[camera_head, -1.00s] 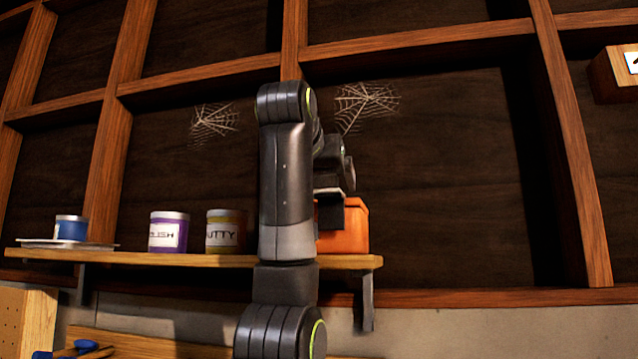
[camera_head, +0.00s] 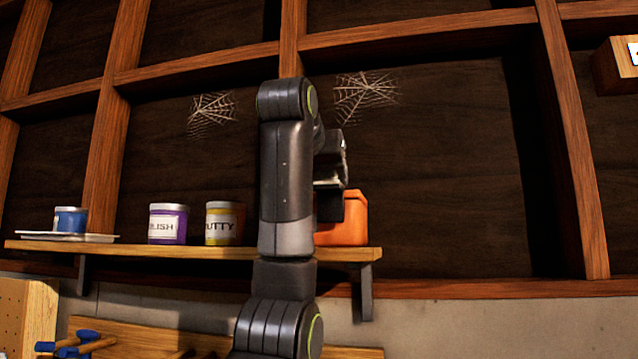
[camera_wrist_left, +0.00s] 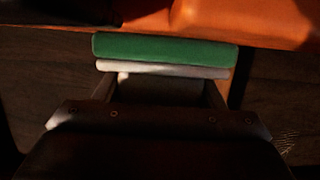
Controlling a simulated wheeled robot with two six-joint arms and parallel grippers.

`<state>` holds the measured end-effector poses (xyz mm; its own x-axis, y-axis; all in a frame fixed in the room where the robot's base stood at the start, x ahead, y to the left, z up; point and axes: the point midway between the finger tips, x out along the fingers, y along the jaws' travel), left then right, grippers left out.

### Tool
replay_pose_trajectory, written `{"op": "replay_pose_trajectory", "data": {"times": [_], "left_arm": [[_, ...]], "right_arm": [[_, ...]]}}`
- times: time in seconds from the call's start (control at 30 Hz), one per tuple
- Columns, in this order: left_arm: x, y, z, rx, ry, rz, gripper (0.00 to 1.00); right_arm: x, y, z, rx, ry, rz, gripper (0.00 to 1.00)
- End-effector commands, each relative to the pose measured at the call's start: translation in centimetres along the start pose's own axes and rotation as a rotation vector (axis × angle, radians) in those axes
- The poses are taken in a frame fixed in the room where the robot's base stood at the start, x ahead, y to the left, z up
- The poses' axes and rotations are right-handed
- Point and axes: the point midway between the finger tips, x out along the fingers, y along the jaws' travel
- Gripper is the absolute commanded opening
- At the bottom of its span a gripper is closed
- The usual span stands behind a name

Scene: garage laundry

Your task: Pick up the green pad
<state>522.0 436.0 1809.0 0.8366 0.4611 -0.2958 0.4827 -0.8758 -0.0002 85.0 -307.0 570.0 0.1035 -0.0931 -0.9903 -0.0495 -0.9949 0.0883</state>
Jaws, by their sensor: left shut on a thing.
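The green pad (camera_wrist_left: 165,50) shows in the left wrist view as a green layer over a whitish one, lying across the ends of my left gripper's jaws (camera_wrist_left: 162,85). My left gripper is shut on it. In the head view my left gripper (camera_head: 330,204) is mostly behind my own arm, in front of the orange container (camera_head: 352,220) on the shelf. The pad cannot be made out there. In the left wrist view the orange container (camera_wrist_left: 240,18) is right behind the pad; whether they touch I cannot tell. My right gripper is not in view.
Blue-handled tools (camera_head: 80,343) are at the lower left. Above the shelf are timber beams with cobwebs.

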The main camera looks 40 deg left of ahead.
Motion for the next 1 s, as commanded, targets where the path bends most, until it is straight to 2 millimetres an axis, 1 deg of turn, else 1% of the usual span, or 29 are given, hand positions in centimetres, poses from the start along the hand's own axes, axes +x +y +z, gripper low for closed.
{"op": "replay_pose_trajectory", "data": {"times": [0.17,0.37,0.7,0.9,1.0], "left_arm": [[-0.1,0.0,-0.3,-0.001,0.0,0.001,0.41],[-0.6,0.0,-1.6,-0.002,0.001,0.003,0.4],[-1.9,0.0,-5.9,-0.001,0.0,0.002,0.4],[-2.5,0.0,-7.9,0.0,0.0,0.001,0.4],[-2.7,0.0,-8.7,0.0,0.0,0.002,0.4]], "right_arm": [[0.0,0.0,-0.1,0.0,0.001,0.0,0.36],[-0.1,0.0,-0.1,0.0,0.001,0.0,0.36],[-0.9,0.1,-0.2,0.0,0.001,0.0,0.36],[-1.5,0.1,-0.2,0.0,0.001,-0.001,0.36],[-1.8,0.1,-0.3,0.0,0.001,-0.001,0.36]]}}
